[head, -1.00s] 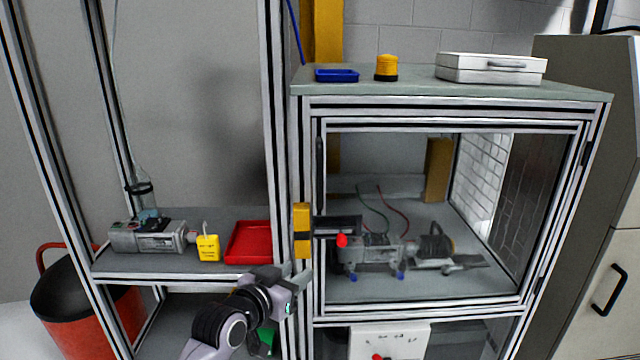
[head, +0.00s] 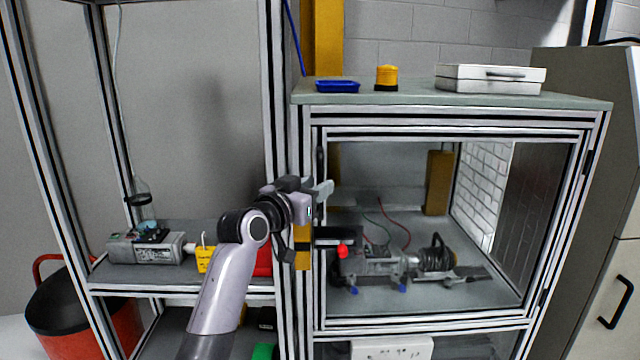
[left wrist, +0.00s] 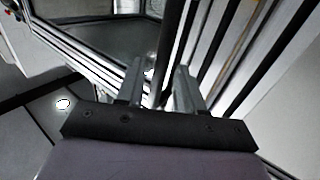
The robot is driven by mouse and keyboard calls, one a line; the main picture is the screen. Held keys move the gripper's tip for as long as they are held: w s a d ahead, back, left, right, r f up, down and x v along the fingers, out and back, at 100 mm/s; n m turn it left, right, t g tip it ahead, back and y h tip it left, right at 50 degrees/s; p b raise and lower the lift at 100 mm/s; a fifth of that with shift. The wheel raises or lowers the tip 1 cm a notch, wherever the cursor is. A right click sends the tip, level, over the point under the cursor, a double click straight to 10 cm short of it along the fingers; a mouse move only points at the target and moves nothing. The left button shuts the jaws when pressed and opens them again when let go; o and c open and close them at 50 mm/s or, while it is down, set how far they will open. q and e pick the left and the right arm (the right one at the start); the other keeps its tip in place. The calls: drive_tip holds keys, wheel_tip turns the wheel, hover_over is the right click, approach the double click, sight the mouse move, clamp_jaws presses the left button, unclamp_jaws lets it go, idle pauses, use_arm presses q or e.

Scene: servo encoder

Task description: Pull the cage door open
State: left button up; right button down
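The cage door (head: 450,138) is an aluminium-framed clear panel on the front of the cage, and it looks shut. A dark upright bar handle (head: 320,160) is on its left edge. My left gripper (head: 325,189) is at that left edge, over the lower part of the handle, and partly hides it. In the left wrist view my left gripper (left wrist: 160,85) has its two fingers apart, with the dark handle bar (left wrist: 168,45) showing in the gap between them. I cannot tell how deep the bar sits between the fingers. My right gripper is in neither view.
A yellow switch block (head: 303,258) with a red knob (head: 342,251) is just below the gripper. A motor rig (head: 435,260) stands inside the cage. A blue tray (head: 337,87), yellow beacon (head: 386,77) and white case (head: 490,78) are on top. A shelf rack (head: 272,120) stands left.

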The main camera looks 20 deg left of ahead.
use_arm(q)
drive_tip(key=shift+x, duration=1.2)
clamp_jaws()
drive_tip(key=shift+s+d, duration=0.1)
drive_tip(key=shift+s, duration=0.05)
